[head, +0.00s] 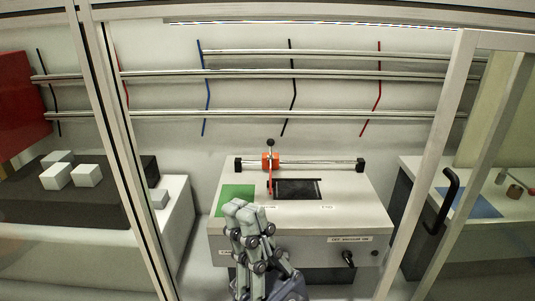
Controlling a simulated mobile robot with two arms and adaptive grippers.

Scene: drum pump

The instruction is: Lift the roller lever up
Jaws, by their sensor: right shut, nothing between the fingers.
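The machine (350,210) is a white box with a silver roller bar (320,164) across its top. An orange block (270,165) sits on the bar, with an upright lever and a black ball knob (270,143), which looks like the roller lever. My right gripper (245,208) is shut and empty. In the picture it overlaps the machine's front edge, below the green patch (234,193), and appears apart from the lever. It hides part of the front face. My left gripper is not in view.
A dark recess (297,188) lies in the machine top. A small black handle (348,258) is on the front face. Frame posts stand left (120,150) and right (432,150). White blocks (87,175) sit on a dark surface at left. A blue patch (470,202) is at right.

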